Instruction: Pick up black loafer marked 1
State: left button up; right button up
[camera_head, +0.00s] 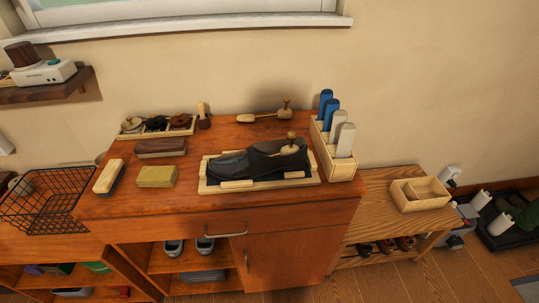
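A black loafer (235,165) lies on a light wooden tray (207,188) with a dark mat, on top of the reddish-brown wooden cabinet (190,200). Its toe points left. A wooden shoe tree with a round knob (291,137) sits in its heel end at the right. I cannot make out a mark 1 on the loafer. Neither of my grippers is in view.
Left of the loafer are a yellowish block (156,177) and brushes (109,177). Behind lies another shoe tree (264,116). At right stands a wooden box (343,170) with blue and white upright pieces. A wire basket (48,200) is far left.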

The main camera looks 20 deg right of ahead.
aim_at(252, 163)
jog(key=l+z, duration=0.15)
jog(key=l, duration=0.7)
jog(key=l+z, duration=0.15)
jog(key=l, duration=0.65)
jog(key=i, duration=0.05)
